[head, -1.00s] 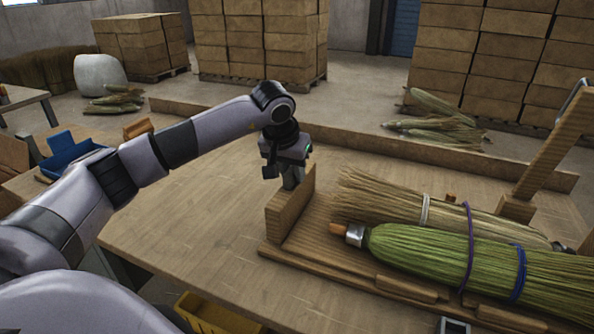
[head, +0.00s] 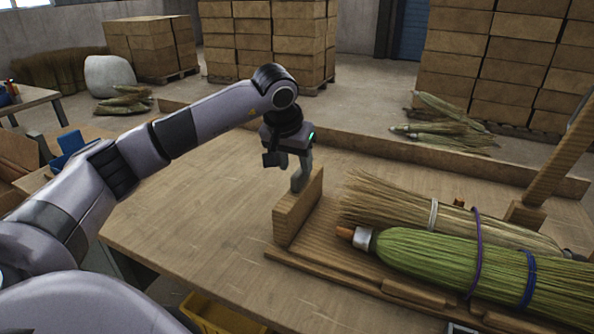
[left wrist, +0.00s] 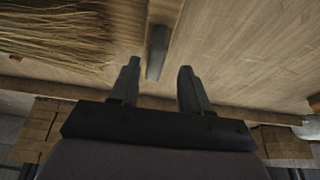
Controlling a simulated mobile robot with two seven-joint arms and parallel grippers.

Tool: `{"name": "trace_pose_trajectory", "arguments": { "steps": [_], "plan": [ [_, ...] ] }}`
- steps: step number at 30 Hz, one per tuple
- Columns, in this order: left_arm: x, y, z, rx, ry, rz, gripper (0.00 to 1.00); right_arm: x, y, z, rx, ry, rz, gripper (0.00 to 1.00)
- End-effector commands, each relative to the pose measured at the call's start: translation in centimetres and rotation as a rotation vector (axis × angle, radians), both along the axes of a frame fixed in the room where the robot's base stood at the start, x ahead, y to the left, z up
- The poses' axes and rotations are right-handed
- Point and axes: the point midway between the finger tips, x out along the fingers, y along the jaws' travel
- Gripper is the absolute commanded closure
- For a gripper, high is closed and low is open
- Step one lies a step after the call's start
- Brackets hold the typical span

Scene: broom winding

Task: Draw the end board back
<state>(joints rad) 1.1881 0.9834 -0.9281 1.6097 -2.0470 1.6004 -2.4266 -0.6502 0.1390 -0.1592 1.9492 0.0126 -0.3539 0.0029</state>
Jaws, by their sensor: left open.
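The end board (head: 297,212) is a small upright plank at the left end of the wooden cradle (head: 335,235). In the left wrist view its top edge (left wrist: 157,52) lies between my fingers in the picture, with a gap on either side. My left gripper (head: 301,180) is open just above the board's far end; one finger hides part of the other. The left wrist view shows both fingers (left wrist: 159,70) apart. A green broom (head: 430,258) and a straw-coloured broom (head: 400,212) lie in the cradle, their near ends right of the board. My right gripper is out of view.
A slanted wooden lever (head: 560,150) rises at the right of the cradle. A low ledge (head: 350,145) runs along the table's far edge. A yellow bin (head: 215,315) sits below the front edge. The table left of the board is clear.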

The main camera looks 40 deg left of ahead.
Motion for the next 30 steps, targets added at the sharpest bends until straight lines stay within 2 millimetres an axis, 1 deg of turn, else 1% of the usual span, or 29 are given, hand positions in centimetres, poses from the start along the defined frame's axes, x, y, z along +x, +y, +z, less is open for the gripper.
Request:
{"name": "trace_pose_trajectory", "arguments": {
  "steps": [1,3,6,9,30],
  "plan": [
    [-0.3,0.0,0.9,0.002,-0.004,0.0,0.53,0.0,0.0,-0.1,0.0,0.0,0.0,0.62],
    [-0.7,-0.1,1.8,0.0,-0.003,0.001,0.53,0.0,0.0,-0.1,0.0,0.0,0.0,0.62],
    [-1.1,-0.2,2.8,0.001,-0.002,0.002,0.53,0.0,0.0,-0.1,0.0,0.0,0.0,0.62],
    [-1.3,-0.2,3.2,0.002,0.0,0.003,0.53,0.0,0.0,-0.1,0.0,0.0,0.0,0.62],
    [-1.3,-0.2,3.2,0.001,0.001,0.002,0.53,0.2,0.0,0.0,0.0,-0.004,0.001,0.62]
  ]
}}
